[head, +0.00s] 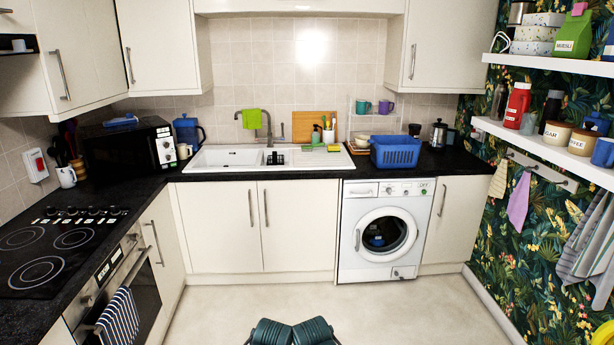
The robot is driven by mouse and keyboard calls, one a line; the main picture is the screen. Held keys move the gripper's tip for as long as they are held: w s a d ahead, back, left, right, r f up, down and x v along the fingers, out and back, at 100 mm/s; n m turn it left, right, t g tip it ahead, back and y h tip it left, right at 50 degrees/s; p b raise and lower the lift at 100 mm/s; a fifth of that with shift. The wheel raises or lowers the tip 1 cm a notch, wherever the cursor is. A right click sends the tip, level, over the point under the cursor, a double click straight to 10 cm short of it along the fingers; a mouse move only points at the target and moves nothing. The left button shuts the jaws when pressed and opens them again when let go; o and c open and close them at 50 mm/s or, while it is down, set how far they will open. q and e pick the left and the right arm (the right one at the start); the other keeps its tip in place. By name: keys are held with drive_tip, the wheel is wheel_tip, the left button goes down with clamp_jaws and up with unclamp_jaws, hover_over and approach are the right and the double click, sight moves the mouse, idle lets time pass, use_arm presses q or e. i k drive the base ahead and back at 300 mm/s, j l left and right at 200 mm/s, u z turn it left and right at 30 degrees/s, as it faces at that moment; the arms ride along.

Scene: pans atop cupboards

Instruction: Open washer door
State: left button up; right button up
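The white washer (351,274) stands under the worktop in the head view, right of the sink cupboards. Its round front door (362,250) looks shut, with a white ring around dark glass. Something blue shows behind the glass. A small handle appears at the left side of the ring. Neither gripper shows. Only dark teal parts of my own body show at the bottom centre, well in front of the washer.
The pale floor (420,310) before the washer is clear. A cupboard (457,222) adjoins the washer on the right, near the patterned wall. A blue basket (396,151) sits on the worktop above it. The oven (135,290) is at left.

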sight(374, 215)
drive_tip(key=i+z, duration=0.15)
drive_tip(key=i, duration=0.45)
drive_tip(key=i+z, duration=0.15)
drive_tip(key=i, duration=0.5)
drive_tip(key=i+j+z, duration=0.15)
drive_tip(key=i, duration=0.45)
drive_tip(key=i+l, duration=0.25)
drive_tip(key=i, duration=0.15)
drive_tip(key=i+l+z, duration=0.1)
drive_tip(key=i, duration=0.3)
drive_tip(key=i+l, duration=0.3)
drive_tip(key=i, duration=0.15)
drive_tip(key=i+l, duration=0.35)
drive_tip(key=l, duration=0.25)
